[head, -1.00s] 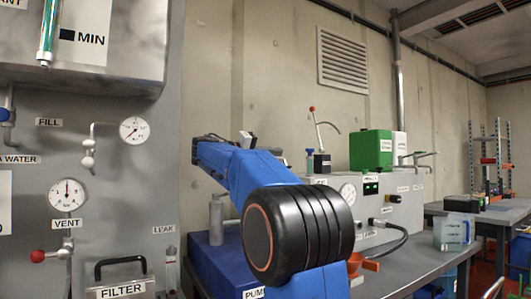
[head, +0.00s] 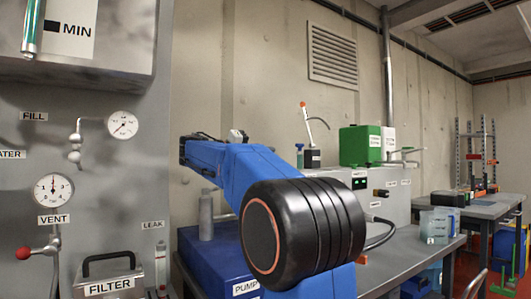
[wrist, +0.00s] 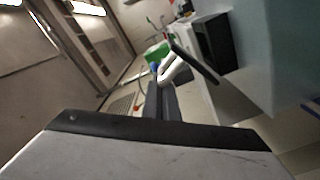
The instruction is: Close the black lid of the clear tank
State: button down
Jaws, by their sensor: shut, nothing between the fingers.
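I cannot make out a clear tank with a black lid for certain in either view. In the head view, a small clear container (head: 437,227) stands on the grey bench, right of my blue arm, and I see no black lid on it. My gripper (wrist: 161,104) shows in the wrist view as two dark fingers pressed together, shut and empty. A thin dark bar (wrist: 194,62) and a white part lie just beyond the fingertips; I cannot tell what they belong to. In the head view my arm hides the gripper.
A grey panel with gauges (head: 53,189) and a handled FILTER box (head: 108,278) stands at left. A blue PUMP box (head: 219,254) is behind my arm. A grey machine (head: 395,205) with a green box (head: 360,146) on it stands on the bench. Another bench (head: 490,207) is farther right.

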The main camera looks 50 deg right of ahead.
jog(key=m, duration=0.1)
jog(key=s+m, duration=0.2)
jog(key=shift+s+a+f+m, duration=0.15)
jog(key=shift+a+f+m, duration=0.15)
jog(key=shift+f+m, duration=0.1)
jog(key=shift+s+a+f, duration=0.1)
jog(key=shift+s+f, duration=0.1)
jog(key=shift+s, duration=0.2)
jog(key=shift+f, duration=0.1)
notch_tip(320, 180, up, 10)
dwell(0.8)
